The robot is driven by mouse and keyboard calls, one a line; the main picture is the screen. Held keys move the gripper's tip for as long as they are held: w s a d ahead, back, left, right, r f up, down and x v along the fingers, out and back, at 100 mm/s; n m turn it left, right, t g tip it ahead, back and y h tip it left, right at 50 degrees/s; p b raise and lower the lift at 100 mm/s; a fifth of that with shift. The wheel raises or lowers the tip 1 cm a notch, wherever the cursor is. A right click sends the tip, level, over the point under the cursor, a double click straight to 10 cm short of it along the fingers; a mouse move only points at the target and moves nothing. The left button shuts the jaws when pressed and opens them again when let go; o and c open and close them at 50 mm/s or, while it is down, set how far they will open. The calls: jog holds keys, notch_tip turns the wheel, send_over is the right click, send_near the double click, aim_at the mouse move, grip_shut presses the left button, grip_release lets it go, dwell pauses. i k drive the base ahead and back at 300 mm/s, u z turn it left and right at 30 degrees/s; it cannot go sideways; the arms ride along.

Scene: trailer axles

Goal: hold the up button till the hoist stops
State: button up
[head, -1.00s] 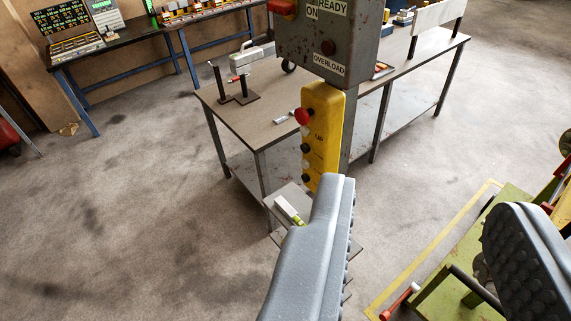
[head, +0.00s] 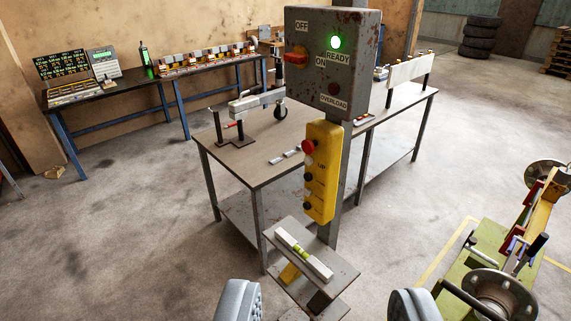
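The yellow pendant (head: 321,172) hangs upright on the grey post below the control box (head: 352,62). It has a red button (head: 309,147) at the top and several smaller buttons below. The word UP shows beside the upper part of that column; the small print below is hard to read. My gripper (head: 325,303) is open, its two grey fingers far apart at the bottom edge of the view. Nothing is seen between them except the stand behind. The fingers are well below the pendant and touch no button. The hoist itself cannot be made out.
A spirit level (head: 303,254) lies on a small shelf (head: 341,269) below the pendant. A workbench (head: 262,160) stands behind. A green frame with an axle hub (head: 493,297) is at right. Floor at left is clear.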

aim_at(308, 159)
jog(key=u, duration=0.1)
jog(key=i, duration=1.05)
jog(key=z, duration=1.15)
